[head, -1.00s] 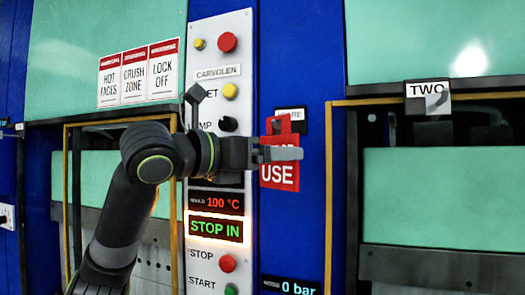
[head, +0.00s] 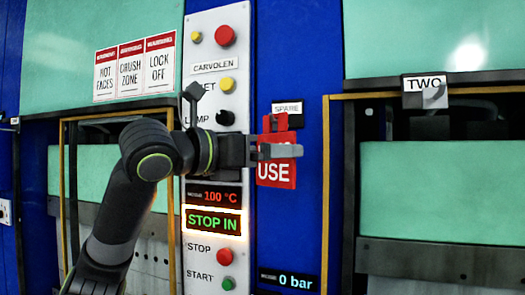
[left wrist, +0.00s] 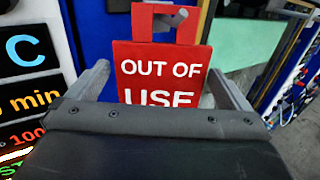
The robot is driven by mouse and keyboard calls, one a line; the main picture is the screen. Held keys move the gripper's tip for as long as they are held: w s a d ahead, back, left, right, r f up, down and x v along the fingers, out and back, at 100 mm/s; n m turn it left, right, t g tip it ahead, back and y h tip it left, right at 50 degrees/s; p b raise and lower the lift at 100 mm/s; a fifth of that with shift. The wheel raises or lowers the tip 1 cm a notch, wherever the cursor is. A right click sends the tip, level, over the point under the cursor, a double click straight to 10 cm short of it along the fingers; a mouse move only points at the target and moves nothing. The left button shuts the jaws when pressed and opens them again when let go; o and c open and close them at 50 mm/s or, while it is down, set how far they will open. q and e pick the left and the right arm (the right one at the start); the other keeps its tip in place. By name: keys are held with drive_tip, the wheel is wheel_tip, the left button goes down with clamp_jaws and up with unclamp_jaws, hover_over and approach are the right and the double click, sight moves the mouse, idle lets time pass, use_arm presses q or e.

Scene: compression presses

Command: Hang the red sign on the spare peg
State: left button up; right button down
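The red sign (head: 276,174), lettered "OUT OF USE", is upright in front of the blue post, just below the "SPARE" label (head: 287,108). In the left wrist view the sign (left wrist: 163,72) faces me between my left gripper's fingers, which lie at its two side edges. My left gripper (head: 278,151) appears shut on the sign, and its finger covers part of the lettering in the head view. Something grey shows through the opening in the sign's top; I cannot tell whether it is the spare peg bearing the sign. My right gripper is not in view.
The control panel (head: 213,140) with buttons and a lit "STOP IN" display (head: 214,221) stands left of the sign. A press marked "TWO" (head: 425,85) is at the right. A "0 bar" readout (head: 288,280) sits below, with bare blue post between it and the sign.

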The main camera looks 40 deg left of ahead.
use_arm(q)
drive_tip(key=shift+w, duration=0.1)
drive_tip(key=b+v, duration=0.8)
drive_tip(key=v, duration=0.9)
drive_tip(key=shift+s, duration=0.25)
drive_tip(key=shift+w+a, duration=0.1)
